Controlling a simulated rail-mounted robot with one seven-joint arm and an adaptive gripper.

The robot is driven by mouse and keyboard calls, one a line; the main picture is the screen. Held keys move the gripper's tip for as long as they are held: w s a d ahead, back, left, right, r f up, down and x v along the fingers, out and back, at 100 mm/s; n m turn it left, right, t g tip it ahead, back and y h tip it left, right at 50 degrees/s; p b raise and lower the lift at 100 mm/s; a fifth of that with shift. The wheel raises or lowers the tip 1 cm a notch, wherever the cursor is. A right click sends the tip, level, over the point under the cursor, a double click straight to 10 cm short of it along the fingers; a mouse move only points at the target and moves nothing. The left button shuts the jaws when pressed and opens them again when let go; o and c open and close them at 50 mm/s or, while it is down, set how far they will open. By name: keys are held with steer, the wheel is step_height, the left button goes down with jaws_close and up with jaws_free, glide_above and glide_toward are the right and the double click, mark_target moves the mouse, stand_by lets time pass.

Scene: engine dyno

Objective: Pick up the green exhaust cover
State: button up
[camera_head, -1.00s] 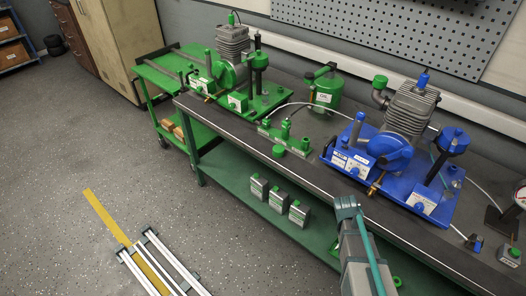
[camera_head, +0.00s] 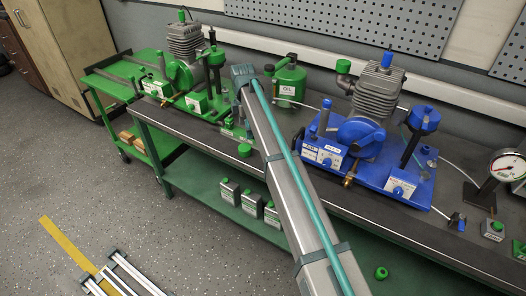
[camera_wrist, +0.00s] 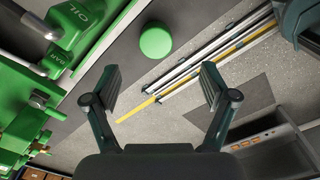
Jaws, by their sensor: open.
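A round green cap (camera_head: 245,150), which looks like the green exhaust cover, sits at the front edge of the bench, left of my arm. It also shows in the wrist view as a plain green disc (camera_wrist: 155,40) at top centre. My gripper (camera_wrist: 160,80) is open and empty, its two dark fingers spread apart. The cap appears beyond the fingertips, roughly centred between them and not touched.
A blue engine stand (camera_head: 365,160) fills the bench to the right of my arm. Small cans (camera_head: 250,203) stand on the lower shelf. Another green round part (camera_head: 381,272) lies lower right.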

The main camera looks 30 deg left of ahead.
steer(key=p, duration=0.1)
glide_above(245, 147)
step_height(245, 147, down, 4)
steer(key=shift+d+f, duration=0.1)
steer(key=shift+f+p, duration=1.25)
steer(key=shift+f, duration=1.85)
steer(key=c, duration=0.9)
